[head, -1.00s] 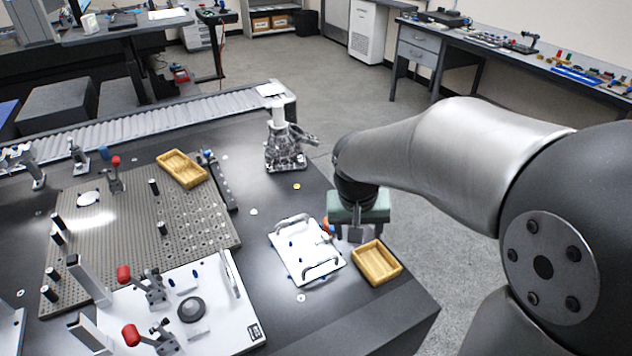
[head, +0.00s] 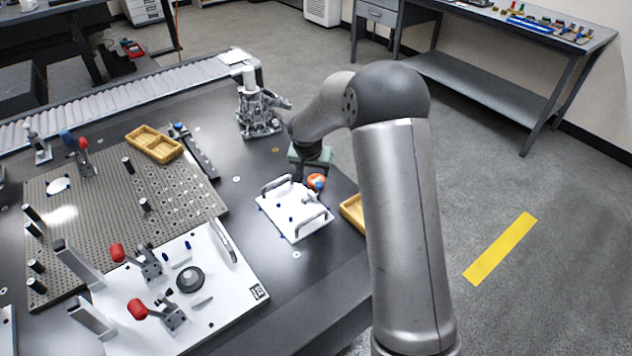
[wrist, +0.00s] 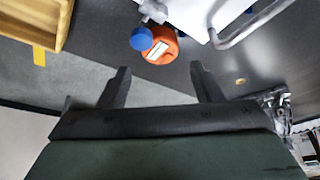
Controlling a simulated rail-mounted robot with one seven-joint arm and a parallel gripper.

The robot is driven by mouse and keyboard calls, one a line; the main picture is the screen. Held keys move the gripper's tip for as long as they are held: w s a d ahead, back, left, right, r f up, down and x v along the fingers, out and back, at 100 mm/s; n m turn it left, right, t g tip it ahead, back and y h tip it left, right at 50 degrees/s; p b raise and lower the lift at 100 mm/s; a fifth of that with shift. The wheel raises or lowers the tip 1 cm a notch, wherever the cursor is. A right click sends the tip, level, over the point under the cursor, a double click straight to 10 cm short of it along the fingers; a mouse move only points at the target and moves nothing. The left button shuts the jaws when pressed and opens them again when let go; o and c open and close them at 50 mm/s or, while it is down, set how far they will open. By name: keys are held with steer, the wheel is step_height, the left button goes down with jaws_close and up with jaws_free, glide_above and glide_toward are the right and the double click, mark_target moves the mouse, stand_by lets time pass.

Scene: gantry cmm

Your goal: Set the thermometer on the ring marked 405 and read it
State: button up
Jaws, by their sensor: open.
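An orange round object with a blue cap-like part and a white label (wrist: 160,46) lies on the dark table; it also shows in the head view (head: 316,182) beside the white plate with handles. I cannot tell for sure whether it is the thermometer. My gripper (wrist: 162,82) is open and empty, its two fingers pointing toward the orange object, which appears ahead of the gap between them and apart from them. In the head view the gripper is partly hidden behind my arm. Small discs (head: 297,254) are set in the table; no number, including 405, is readable.
The white handled plate (head: 284,222) lies close to the orange object. A wooden tray (head: 352,212) is at the table's right edge, partly behind my arm. A metal apparatus (head: 257,112) stands behind. A perforated plate (head: 100,215) and clamp fixtures fill the left side.

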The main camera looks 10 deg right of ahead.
mark_target(316, 179)
steer(key=p+x, duration=0.1)
steer(key=x, duration=0.6)
steer(key=shift+w+f, duration=0.1)
steer(key=c, duration=0.9)
steer(key=shift+o, duration=0.2)
